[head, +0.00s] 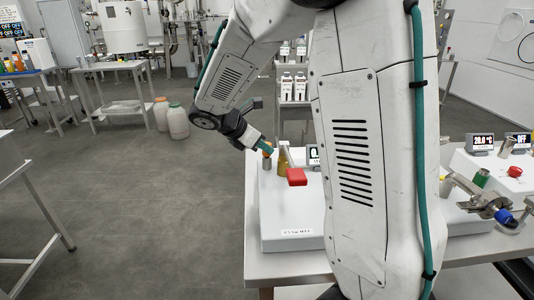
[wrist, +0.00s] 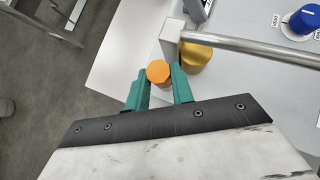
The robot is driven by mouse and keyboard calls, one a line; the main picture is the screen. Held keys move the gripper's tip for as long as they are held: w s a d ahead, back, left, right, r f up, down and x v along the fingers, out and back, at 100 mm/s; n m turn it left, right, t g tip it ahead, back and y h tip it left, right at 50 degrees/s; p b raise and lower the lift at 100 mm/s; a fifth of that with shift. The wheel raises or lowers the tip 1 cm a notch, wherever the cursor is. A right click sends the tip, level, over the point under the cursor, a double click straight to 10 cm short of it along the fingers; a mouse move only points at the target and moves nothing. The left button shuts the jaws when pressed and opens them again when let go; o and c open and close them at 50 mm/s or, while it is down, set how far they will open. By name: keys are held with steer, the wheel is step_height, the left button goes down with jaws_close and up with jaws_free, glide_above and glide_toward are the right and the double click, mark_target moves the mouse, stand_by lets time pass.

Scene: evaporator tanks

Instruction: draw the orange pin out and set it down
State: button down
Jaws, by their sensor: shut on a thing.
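The orange pin (wrist: 158,72) is between the teal fingers of my gripper (wrist: 160,88) in the wrist view, and only its round orange top shows there. My gripper is shut on it. In the head view my gripper (head: 266,148) reaches down to the pin's orange part (head: 268,151) at the left end of a white panel box (head: 290,228). A grey metal cylinder (head: 267,164) shows just below the orange part. Whether the pin is still seated in it I cannot tell.
A brass cylinder (wrist: 196,57) stands close to the right of my gripper, beside a metal bar (wrist: 250,46). A blue knob (wrist: 304,19) is further right. The box stands on a grey table (head: 290,267).

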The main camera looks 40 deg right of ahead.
steer(key=shift+r, duration=1.75)
steer(key=shift+r, duration=2.85)
steer(key=w+a+f+n+t+y, duration=0.1)
steer(key=w+a+f+n+t, duration=0.1)
steer(key=w+n+t, duration=0.3)
steer(key=w+a+f+n+t+y, duration=0.1)
steer(key=w+a+f+n, duration=0.15)
steer(key=w, duration=0.45)
steer(key=w+a+f+n+t+y, duration=0.1)
steer(key=a+f+n+t+y, duration=0.2)
steer(key=a+f+n, duration=0.5)
steer(key=a+f+y, duration=0.1)
steer(key=a+f, duration=0.2)
steer(key=shift+w+f+y, duration=0.15)
steer(key=shift+f+y, duration=0.1)
steer(key=shift+y, duration=0.05)
